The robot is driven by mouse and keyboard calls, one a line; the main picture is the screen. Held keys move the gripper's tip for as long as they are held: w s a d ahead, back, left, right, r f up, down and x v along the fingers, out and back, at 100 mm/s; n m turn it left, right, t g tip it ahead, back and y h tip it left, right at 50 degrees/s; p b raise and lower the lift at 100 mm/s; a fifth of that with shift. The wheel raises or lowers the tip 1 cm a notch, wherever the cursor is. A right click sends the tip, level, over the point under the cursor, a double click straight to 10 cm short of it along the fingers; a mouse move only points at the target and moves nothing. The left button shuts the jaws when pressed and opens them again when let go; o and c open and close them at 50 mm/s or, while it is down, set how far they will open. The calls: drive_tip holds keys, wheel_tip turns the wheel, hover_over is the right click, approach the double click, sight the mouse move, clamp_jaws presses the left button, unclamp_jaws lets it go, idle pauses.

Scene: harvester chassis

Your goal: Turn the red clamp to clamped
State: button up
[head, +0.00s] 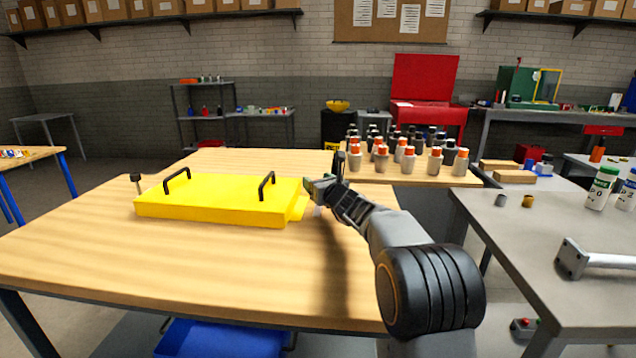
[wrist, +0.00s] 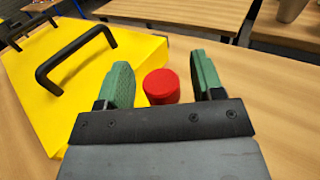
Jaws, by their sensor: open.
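The red clamp shows in the wrist view as a round red knob (wrist: 161,86). It sits beside the right side of the yellow box (wrist: 85,75), between the two green-padded fingers of my gripper (wrist: 163,82). The fingers are open, with a gap on both sides of the knob. In the head view my gripper (head: 322,186) is at the right end of the yellow box (head: 215,205), low over the wooden table. The red knob is hidden there behind my gripper. Which position the clamp is in cannot be told.
The yellow box carries two black handles (head: 177,180) (head: 267,186). A dark-topped post (head: 136,182) stands at its left end. Several bottles with orange and dark caps (head: 408,160) stand behind my gripper. The front of the wooden table (head: 130,270) is clear.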

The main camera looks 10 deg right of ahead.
drive_tip(key=c, duration=0.9)
